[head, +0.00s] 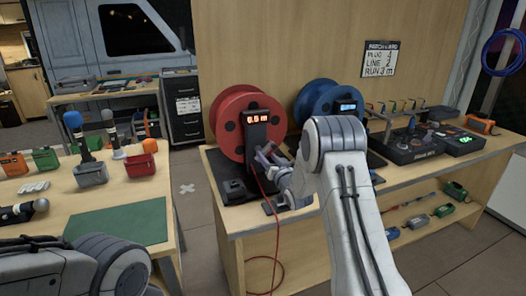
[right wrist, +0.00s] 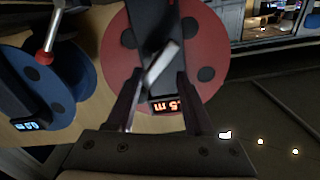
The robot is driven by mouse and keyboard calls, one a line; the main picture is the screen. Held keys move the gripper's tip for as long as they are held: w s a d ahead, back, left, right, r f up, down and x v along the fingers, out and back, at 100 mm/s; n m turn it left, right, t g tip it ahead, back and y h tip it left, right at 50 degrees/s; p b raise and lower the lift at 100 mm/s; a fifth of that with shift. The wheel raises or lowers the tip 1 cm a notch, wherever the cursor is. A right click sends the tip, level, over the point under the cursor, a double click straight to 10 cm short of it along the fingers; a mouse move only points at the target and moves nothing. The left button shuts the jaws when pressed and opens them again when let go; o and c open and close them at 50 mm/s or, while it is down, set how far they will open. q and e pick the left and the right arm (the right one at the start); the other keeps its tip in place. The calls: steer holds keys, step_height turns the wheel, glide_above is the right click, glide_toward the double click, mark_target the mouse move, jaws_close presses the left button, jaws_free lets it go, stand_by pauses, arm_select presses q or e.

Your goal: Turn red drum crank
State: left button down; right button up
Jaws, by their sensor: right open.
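The red drum (head: 228,104) stands upright on the right bench behind a black post with a lit red length readout (head: 263,117). It also shows in the right wrist view (right wrist: 209,48). A pale grey bar, apparently the crank handle (right wrist: 161,64), lies slanted in front of the drum, between the fingertips of my right gripper (right wrist: 156,88). The fingers stand apart on either side of it, and I cannot tell whether they touch it. In the head view my right gripper (head: 272,160) is at the drum's front, partly hidden by its own wrist. My left gripper is out of view.
A blue drum (head: 312,92) stands close to the right, partly behind my right arm; its red-knobbed crank (right wrist: 42,57) shows in the wrist view. A red cable (head: 277,235) hangs to the floor. Control boxes (head: 410,145) stand farther right. The left table (head: 75,190) carries several bins.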

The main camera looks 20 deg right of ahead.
mark_target(264, 152)
steer(key=shift+w+a, duration=0.15)
steer(key=shift+w, duration=2.35)
steer(key=c, duration=0.7)
jaws_close()
